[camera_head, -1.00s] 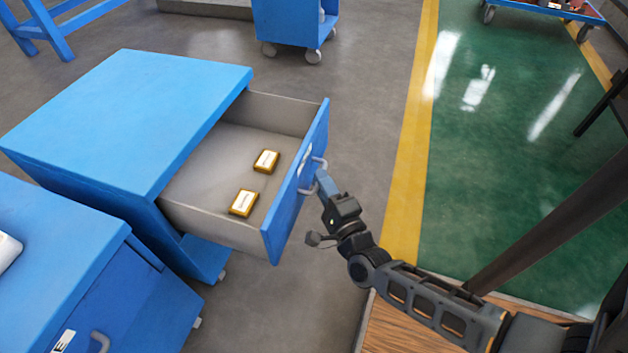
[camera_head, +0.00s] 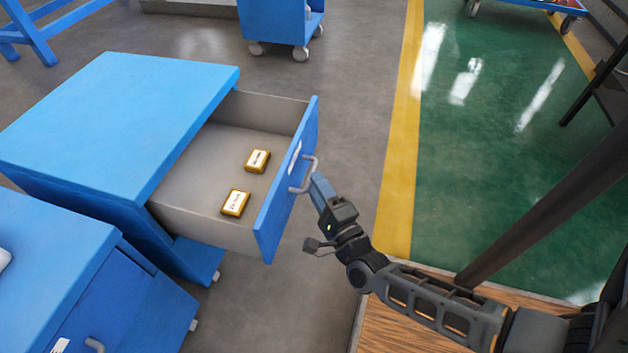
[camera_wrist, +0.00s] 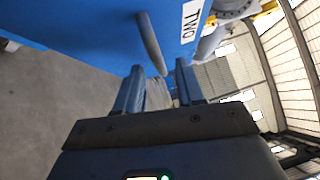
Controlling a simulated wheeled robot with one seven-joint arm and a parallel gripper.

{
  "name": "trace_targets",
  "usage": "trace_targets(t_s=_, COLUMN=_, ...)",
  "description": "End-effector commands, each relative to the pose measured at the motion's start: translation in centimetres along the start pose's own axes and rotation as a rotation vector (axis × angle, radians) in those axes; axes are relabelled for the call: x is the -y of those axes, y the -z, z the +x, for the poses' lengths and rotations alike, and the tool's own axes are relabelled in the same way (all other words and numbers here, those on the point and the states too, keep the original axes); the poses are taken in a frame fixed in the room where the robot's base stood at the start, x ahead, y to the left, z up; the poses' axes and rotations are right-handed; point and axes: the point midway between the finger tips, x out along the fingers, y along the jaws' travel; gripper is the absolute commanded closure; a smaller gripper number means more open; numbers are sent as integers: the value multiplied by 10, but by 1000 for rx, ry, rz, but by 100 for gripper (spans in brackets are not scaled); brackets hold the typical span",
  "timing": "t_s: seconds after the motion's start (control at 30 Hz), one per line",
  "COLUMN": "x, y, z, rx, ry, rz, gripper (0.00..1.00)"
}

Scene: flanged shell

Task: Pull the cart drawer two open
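The blue cart (camera_head: 120,120) stands at the left with its drawer (camera_head: 215,150) well open to the right. The drawer's blue front (camera_head: 288,190) carries a grey bar handle (camera_head: 308,176). In the wrist view the front (camera_wrist: 90,22) shows a white label (camera_wrist: 192,20) reading "TWO", and the handle (camera_wrist: 152,42) lies just beyond my fingertips. My gripper (camera_head: 317,178) is beside the handle on its outer side. In the wrist view my gripper's two fingers (camera_wrist: 161,78) are apart with a gap and nothing held between them.
Two small yellow-edged boxes (camera_head: 257,160) (camera_head: 235,203) lie in the drawer. Another blue cart (camera_head: 70,280) stands at the near left. A third blue cart (camera_head: 280,20) is at the back. Floor right of the drawer, with a yellow line (camera_head: 400,130), is clear.

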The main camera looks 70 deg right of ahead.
Motion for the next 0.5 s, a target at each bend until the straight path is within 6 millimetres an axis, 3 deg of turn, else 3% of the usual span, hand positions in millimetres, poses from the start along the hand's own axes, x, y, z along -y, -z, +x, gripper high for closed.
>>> trace_targets(t_s=0.23, x=0, y=0, z=-41, rx=1, ry=-4, rz=-1, gripper=62)
trace_targets(t_s=0.5, x=0, y=0, z=-57, rx=0, ry=-2, rz=0, gripper=62)
